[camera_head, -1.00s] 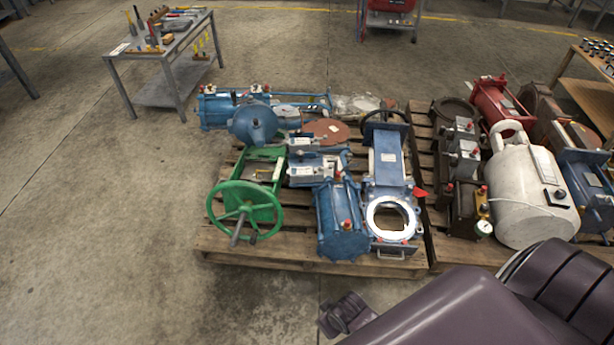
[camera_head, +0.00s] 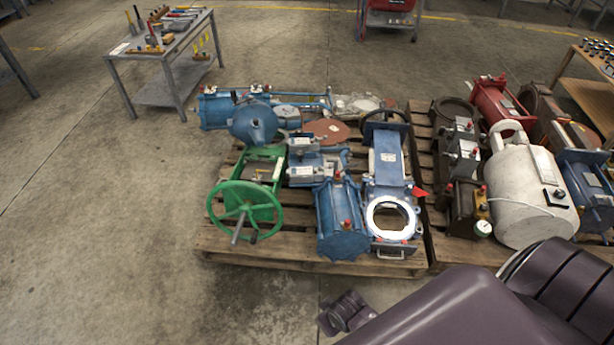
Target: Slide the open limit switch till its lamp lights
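A blue gate valve (camera_head: 390,190) with a bright ring flange lies on the left pallet. Grey boxes, perhaps switches, sit left of it: an upper grey box (camera_head: 301,146) and a lower grey box (camera_head: 302,173). I cannot tell which part is the open limit switch, and no lit lamp can be made out. A small red flag-shaped piece (camera_head: 420,193) shows at the valve's right side. My purple arm parts fill the bottom right, well short of these boxes.
A green handwheel (camera_head: 246,212) and a blue cylinder (camera_head: 341,220) stand at the left pallet's (camera_head: 290,262) front. A right pallet holds a white tank (camera_head: 527,190). A tool table (camera_head: 165,45) stands back left. The floor at left is clear.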

